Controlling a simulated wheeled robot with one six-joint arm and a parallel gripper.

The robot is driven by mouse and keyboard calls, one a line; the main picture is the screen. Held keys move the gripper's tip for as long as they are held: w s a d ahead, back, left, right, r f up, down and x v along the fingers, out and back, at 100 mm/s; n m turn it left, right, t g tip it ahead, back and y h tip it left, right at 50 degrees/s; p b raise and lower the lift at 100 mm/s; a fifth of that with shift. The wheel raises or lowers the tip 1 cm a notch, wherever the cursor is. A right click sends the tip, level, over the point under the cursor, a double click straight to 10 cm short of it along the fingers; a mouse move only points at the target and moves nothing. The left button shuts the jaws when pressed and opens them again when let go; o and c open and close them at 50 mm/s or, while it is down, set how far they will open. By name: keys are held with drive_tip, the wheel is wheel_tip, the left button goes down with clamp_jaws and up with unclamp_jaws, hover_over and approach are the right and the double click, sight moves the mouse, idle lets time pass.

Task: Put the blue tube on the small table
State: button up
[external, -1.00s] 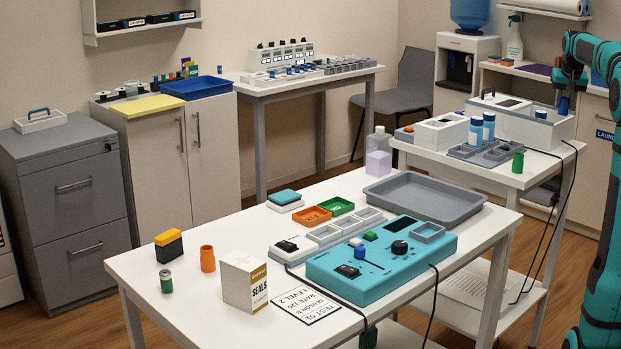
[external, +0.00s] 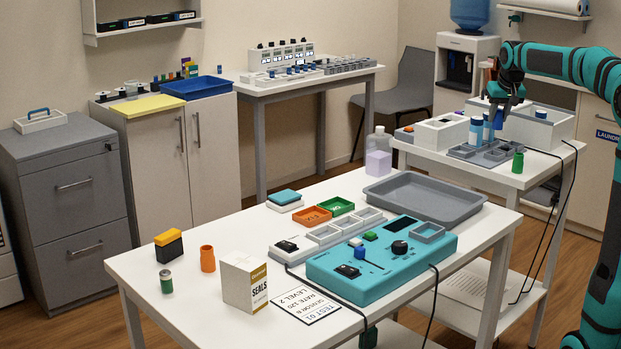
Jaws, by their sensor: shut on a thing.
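My gripper (external: 499,103) is above the smaller white table (external: 540,167) at the right, pointing down. It is shut on the blue tube (external: 498,119), of which only a small dark blue part shows below the fingers. The tube is upright, just right of two blue-and-white bottles and over or near the grey compartment tray (external: 462,151). I cannot tell whether it touches the tray.
Two blue-and-white bottles (external: 476,131) stand in the tray, close to my gripper. A white box (external: 552,132) stands behind, and a green bottle (external: 518,162) to the right. Bare tabletop lies near the front right edge. The larger table holds a teal panel (external: 385,262).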

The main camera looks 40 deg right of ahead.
drive_tip(key=shift+f, duration=4.3)
drive_tip(key=shift+f, duration=0.3)
drive_tip(key=o, duration=1.1)
drive_tip(key=v, duration=1.7)
drive_tip(key=shift+s+a+r, duration=0.1)
drive_tip(key=shift+r, duration=0.1)
